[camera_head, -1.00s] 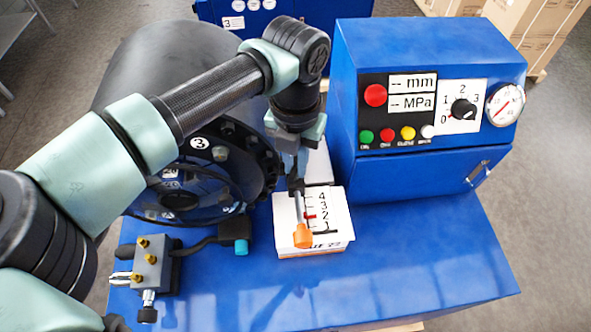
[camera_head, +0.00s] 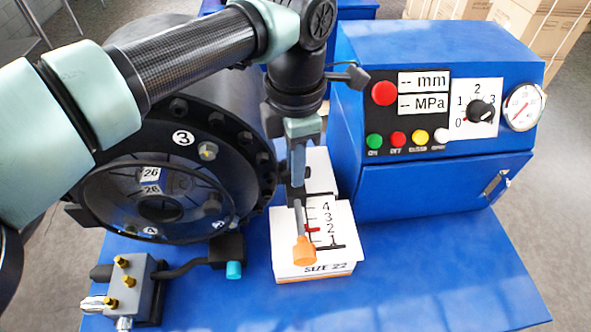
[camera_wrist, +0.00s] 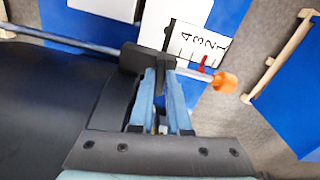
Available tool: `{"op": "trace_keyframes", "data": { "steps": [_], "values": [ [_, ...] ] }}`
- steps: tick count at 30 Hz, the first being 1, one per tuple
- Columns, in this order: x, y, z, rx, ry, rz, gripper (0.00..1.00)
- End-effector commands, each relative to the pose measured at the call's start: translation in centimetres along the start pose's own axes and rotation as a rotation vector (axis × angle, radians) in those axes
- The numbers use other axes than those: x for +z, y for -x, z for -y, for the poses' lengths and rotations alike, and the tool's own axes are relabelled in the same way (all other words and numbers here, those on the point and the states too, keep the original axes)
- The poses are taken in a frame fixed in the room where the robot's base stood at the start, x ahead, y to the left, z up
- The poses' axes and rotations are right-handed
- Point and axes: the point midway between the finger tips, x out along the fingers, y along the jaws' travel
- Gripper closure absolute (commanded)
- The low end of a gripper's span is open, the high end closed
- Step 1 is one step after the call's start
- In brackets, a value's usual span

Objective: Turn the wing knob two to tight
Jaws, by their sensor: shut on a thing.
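My gripper (camera_head: 297,190) is shut on a thin grey rod with an orange end (camera_head: 305,250). In the wrist view, my gripper (camera_wrist: 163,68) lies across the rod, and the orange end (camera_wrist: 224,82) sticks out to the right. I cannot tell which part is wing knob two; no such label is readable.
The black round crimping head (camera_head: 225,190) stands left of my gripper. A small grey valve block (camera_head: 128,285) with brass fittings is at the front left. The blue cabinet (camera_head: 440,190) rises at right. The blue bench top (camera_head: 430,270) is bare at the front right.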

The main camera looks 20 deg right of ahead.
Motion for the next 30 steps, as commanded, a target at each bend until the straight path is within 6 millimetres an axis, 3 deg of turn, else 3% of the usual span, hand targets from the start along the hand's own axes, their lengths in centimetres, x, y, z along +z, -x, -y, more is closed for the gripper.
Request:
{"op": "trace_keyframes", "data": {
  "steps": [12, 28, 29, 30],
  "values": [
    [0.07, 0.1, -0.06, 0.003, -0.181, 0.003, 1.0],
    [0.08, 0.17, -0.07, 0.003, -0.206, 0.003, 1.0],
    [0.09, 0.17, -0.07, 0.003, -0.206, 0.003, 0.83],
    [0.08, 0.17, -0.06, 0.003, -0.206, 0.003, 0.76]
  ]
}}
